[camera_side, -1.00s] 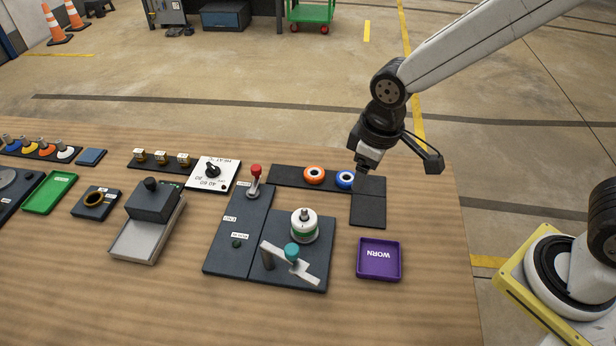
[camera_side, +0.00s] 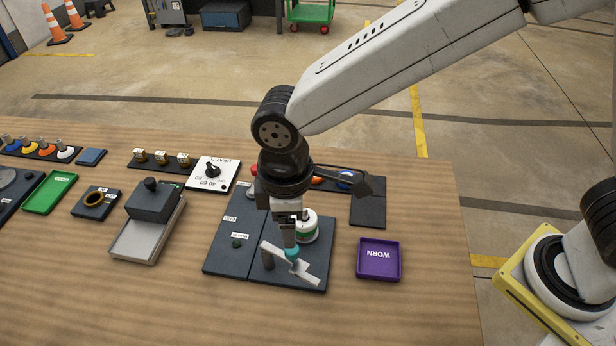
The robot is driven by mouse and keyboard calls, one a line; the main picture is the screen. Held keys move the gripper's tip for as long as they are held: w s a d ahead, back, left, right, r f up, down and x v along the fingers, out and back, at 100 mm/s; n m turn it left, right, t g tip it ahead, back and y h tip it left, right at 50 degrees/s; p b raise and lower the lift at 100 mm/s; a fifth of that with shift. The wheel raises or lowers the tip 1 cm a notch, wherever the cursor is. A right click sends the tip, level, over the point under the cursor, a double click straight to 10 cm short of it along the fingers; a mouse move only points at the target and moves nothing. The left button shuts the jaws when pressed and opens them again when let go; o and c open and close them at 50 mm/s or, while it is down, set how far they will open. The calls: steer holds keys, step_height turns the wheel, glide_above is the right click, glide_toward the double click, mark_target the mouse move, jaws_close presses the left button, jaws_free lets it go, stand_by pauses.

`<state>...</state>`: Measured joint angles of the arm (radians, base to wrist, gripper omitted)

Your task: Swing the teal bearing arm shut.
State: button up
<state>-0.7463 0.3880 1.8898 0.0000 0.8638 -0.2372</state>
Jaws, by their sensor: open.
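The bearing arm is a light grey bar (camera_side: 308,275) with a teal knob (camera_side: 292,253), on a dark base plate (camera_side: 258,276). The bar lies slantwise at the front of the plate, from a dark post (camera_side: 267,260) at its left down to the right. A white and green cylinder (camera_side: 309,228) stands behind it on the plate, partly hidden by my gripper. My gripper (camera_side: 291,246) points down right at the teal knob, its jaws open. The fingertips are small here, and I cannot tell whether they touch the knob.
A purple tray (camera_side: 379,274) marked WORN stands right of the plate. A grey tray with a dark block (camera_side: 153,200) stands to the left. The front of the table is clear.

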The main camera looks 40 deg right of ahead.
mark_target(288, 258)
steer(key=shift+f, duration=3.65)
jaws_close()
